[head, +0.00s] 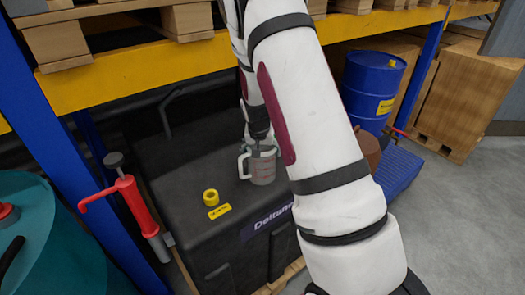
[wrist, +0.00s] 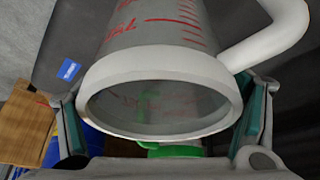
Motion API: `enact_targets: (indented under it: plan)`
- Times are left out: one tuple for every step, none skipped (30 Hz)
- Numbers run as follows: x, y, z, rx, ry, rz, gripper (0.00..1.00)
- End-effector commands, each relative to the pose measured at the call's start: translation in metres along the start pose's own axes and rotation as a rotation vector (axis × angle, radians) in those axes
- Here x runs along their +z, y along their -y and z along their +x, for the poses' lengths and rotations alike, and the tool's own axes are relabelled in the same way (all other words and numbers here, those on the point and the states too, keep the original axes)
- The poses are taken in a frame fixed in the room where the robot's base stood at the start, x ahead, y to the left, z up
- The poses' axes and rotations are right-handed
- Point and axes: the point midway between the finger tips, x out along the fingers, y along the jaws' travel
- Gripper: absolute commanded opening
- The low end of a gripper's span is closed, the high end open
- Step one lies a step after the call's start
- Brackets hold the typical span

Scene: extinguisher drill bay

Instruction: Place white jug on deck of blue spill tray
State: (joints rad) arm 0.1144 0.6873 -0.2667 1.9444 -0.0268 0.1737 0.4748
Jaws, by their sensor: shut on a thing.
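The white jug (head: 262,168), with a handle and red markings, is at my gripper (head: 257,144) over the black tank in the head view. I cannot tell whether its base touches the tank top. In the wrist view the jug (wrist: 155,70) fills the middle, its rim between the teal-padded fingers of my gripper (wrist: 163,122), which is shut on it. The handle points to the upper right there. The blue spill tray (head: 400,169) lies at right in the head view, partly hidden behind my arm.
The black tank (head: 190,140) carries a yellow cap (head: 210,197). A red hand pump (head: 132,200) and a teal drum (head: 55,235) stand left. A blue drum (head: 371,88) and a brown container (head: 366,150) stand near the tray. A yellow rack beam (head: 130,65) crosses above.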

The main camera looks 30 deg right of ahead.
Motion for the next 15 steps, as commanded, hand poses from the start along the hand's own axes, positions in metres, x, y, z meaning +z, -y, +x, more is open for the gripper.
enact_targets:
  plan:
    - [-0.0006,0.0002,-0.0003,-0.001,-0.001,0.000,0.52]
    - [-0.0006,0.0002,-0.0003,-0.001,-0.001,0.000,0.52]
    - [-0.0006,0.0001,-0.0003,0.000,-0.001,0.000,0.52]
    - [-0.0005,0.0002,-0.0002,0.000,-0.001,0.000,0.52]
    - [-0.0003,0.0002,0.0003,0.000,-0.001,0.000,0.52]
    - [0.0001,0.0002,0.0014,0.000,-0.001,0.000,0.52]
    - [0.0004,0.0002,0.0024,0.000,-0.001,0.000,0.52]
    - [0.0007,0.0002,0.0032,0.000,-0.001,0.000,0.52]
    - [0.0007,0.0001,0.0026,0.000,0.000,0.000,0.92]
    - [0.0007,0.0001,0.0024,0.000,0.000,0.000,0.99]
    - [0.0007,0.0000,0.0024,0.000,0.000,0.000,1.00]
    - [0.0007,0.0000,0.0023,0.000,0.000,0.000,1.00]
    - [0.0007,0.0000,0.0023,0.000,0.000,0.000,1.00]
    - [0.0007,0.0000,0.0023,0.000,0.000,0.000,1.00]
    - [0.0007,0.0000,0.0022,0.000,-0.001,0.000,1.00]
